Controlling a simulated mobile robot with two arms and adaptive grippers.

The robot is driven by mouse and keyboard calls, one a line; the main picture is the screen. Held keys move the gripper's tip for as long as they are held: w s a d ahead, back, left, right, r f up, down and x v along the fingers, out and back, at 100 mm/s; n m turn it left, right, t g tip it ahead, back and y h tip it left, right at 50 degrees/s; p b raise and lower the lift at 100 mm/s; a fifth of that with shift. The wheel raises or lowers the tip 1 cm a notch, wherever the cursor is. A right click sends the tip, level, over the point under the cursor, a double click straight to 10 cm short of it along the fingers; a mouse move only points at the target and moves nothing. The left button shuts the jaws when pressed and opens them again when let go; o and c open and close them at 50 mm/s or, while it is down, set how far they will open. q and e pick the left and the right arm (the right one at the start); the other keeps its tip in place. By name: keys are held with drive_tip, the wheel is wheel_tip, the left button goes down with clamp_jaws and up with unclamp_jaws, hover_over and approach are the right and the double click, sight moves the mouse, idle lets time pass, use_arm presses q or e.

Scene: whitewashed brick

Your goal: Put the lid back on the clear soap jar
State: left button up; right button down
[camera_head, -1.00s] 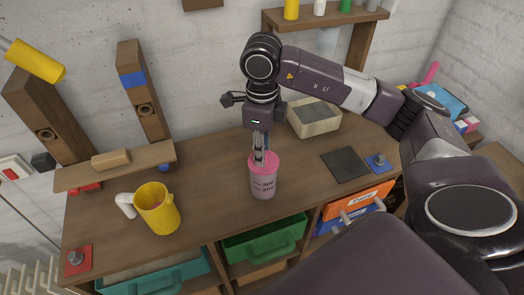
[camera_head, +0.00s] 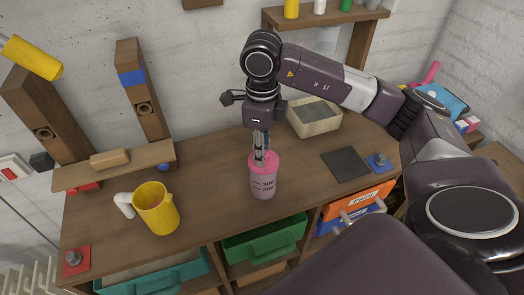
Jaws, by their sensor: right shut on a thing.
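The clear soap jar (camera_head: 264,187) stands upright on the wooden bench, with pinkish contents and dark markings on its side. The pink lid (camera_head: 273,164) is at the jar's top and looks level; I cannot tell whether it is fully seated. My right gripper (camera_head: 260,158) points straight down from above and is shut on the lid, its fingers at the lid's middle. The fingers hide part of the lid's top. My left gripper is not in view.
A yellow mug (camera_head: 157,208) with a white handle stands left of the jar. A beige box (camera_head: 314,118) is behind right, a dark square mat (camera_head: 345,164) at right. Green bins (camera_head: 264,241) sit below the bench front. The bench between mug and jar is clear.

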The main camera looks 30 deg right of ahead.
drive_tip(key=shift+f+b, duration=0.2)
drive_tip(key=shift+b, duration=0.3)
idle(1.2)
idle(0.3)
drive_tip(key=c, duration=1.2)
unclamp_jaws()
drive_tip(key=shift+o, duration=0.2)
drive_tip(key=shift+r, duration=0.1)
drive_tip(key=shift+r+p, duration=2.1)
drive_tip(key=shift+r, duration=1.35)
drive_tip(key=shift+c, duration=0.5)
clamp_jaws()
